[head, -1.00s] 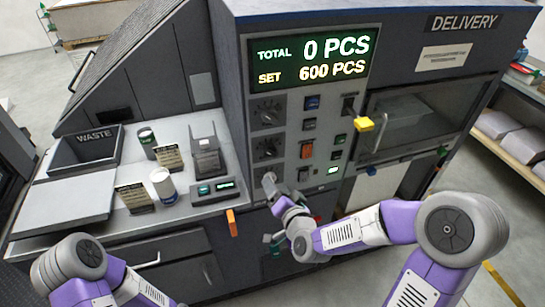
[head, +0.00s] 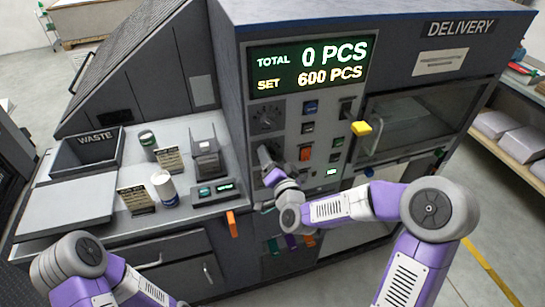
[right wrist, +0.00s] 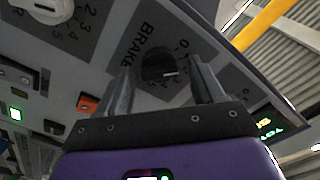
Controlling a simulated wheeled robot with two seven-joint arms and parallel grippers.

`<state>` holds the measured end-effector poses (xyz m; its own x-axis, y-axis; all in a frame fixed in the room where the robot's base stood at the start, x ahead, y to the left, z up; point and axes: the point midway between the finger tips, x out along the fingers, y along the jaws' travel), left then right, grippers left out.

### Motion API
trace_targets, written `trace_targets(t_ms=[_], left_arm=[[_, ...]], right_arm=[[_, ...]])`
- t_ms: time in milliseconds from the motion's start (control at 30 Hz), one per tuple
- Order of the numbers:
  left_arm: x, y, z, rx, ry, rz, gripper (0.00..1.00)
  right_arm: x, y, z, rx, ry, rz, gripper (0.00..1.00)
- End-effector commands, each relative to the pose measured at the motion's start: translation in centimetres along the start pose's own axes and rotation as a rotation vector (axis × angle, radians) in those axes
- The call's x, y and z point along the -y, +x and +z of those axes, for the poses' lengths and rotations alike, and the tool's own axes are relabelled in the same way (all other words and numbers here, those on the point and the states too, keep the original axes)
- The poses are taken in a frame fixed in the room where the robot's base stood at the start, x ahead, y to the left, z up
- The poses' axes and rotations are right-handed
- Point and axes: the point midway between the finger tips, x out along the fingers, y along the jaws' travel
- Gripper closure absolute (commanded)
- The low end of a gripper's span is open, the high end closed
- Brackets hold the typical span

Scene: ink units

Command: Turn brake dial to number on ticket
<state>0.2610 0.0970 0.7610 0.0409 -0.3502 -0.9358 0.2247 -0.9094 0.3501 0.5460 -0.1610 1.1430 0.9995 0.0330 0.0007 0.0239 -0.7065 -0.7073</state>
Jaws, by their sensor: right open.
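The brake dial (right wrist: 158,68) is a dark round knob under the word BRAKE on the grey panel, with a number scale around it, in the right wrist view. A light pointer mark shows on it; I cannot tell its exact number. My right gripper (right wrist: 164,72) is open, with one finger on either side of the dial in that view; contact is not clear. Two small printed cards (head: 170,159) (head: 136,199) stand on the counter, too small to read. My left gripper is out of view.
Another dial (head: 267,115) sits above the gripper. The display (head: 310,63) reads TOTAL 0 PCS, SET 600 PCS. The counter holds a waste bin (head: 85,152) and cans (head: 164,187).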

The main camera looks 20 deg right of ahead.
Motion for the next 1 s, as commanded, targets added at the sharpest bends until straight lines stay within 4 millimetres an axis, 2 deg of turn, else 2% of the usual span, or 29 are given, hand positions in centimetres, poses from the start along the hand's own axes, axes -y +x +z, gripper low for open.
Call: trace_targets(t_ms=[300, 667, 1000], left_arm=[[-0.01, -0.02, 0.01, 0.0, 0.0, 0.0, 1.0], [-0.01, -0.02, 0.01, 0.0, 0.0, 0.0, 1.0], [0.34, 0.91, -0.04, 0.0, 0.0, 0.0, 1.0]], right_arm=[[0.01, 0.26, 0.04, 0.001, 0.0, 0.0, 0.33], [0.0, 0.24, 0.03, 0.001, 0.0, 0.0, 0.88], [-0.01, 0.25, 0.12, 0.0, -0.064, -0.002, 0.89]])
